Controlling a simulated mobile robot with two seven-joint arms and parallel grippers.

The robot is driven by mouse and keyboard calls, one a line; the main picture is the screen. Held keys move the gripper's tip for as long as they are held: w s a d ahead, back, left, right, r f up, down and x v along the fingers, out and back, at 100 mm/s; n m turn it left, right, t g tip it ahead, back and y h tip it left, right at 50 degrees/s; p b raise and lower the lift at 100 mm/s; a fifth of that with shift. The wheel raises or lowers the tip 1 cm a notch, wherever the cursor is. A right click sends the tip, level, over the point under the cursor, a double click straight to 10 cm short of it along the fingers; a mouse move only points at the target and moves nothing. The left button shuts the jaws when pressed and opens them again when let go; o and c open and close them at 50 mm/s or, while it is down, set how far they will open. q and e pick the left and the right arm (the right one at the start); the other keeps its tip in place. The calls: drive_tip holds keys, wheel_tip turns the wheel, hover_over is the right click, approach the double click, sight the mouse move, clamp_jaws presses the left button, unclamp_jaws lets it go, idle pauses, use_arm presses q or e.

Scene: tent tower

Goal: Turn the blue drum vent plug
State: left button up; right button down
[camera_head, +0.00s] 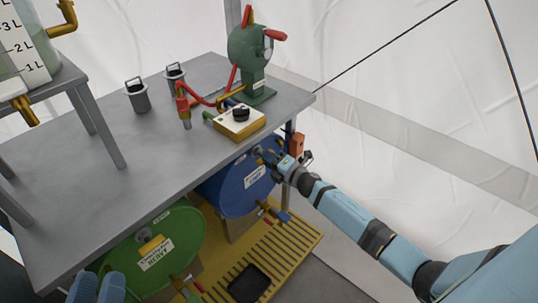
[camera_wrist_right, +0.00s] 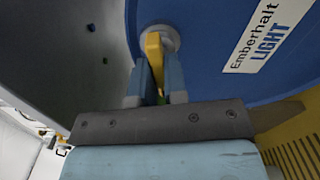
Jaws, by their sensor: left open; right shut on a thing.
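The blue drum (camera_head: 228,193) lies under the grey table, with its round end facing out and a white label. In the right wrist view the drum face (camera_wrist_right: 205,70) reads "Emberhalt LIGHT". Its vent plug (camera_wrist_right: 153,45) is a yellow tab in a grey round collar near the drum's upper rim. My right gripper (camera_head: 268,157) is at the top of the drum face. Its two fingers (camera_wrist_right: 157,85) are shut on the yellow tab, one on each side. My left gripper (camera_head: 97,287) is open and empty at the bottom left, in front of the green drum.
The table (camera_head: 95,185) overhangs both drums closely. A green pump (camera_head: 250,60) and a yellow box (camera_head: 238,122) stand on the table.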

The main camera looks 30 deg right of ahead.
use_arm(q)
drive_tip(key=shift+a+y+p, duration=0.3)
drive_tip(key=shift+p, duration=0.45)
use_arm(e)
drive_tip(key=shift+m, duration=1.3)
drive_tip(key=c, duration=1.2)
unclamp_jaws()
drive_tip(key=shift+o, duration=0.2)
drive_tip(key=shift+s, duration=0.1)
use_arm(q)
wheel_tip(320, 180, down, 6)
drive_tip(key=a+g+y+p, duration=0.2)
drive_tip(key=p, duration=0.1)
drive_tip(key=shift+r, duration=0.15)
use_arm(e)
drive_tip(key=v, duration=1.3)
drive_tip(key=shift+s+d, duration=0.15)
drive_tip(key=shift+s, duration=0.15)
use_arm(q)
drive_tip(key=shift+r, duration=0.4)
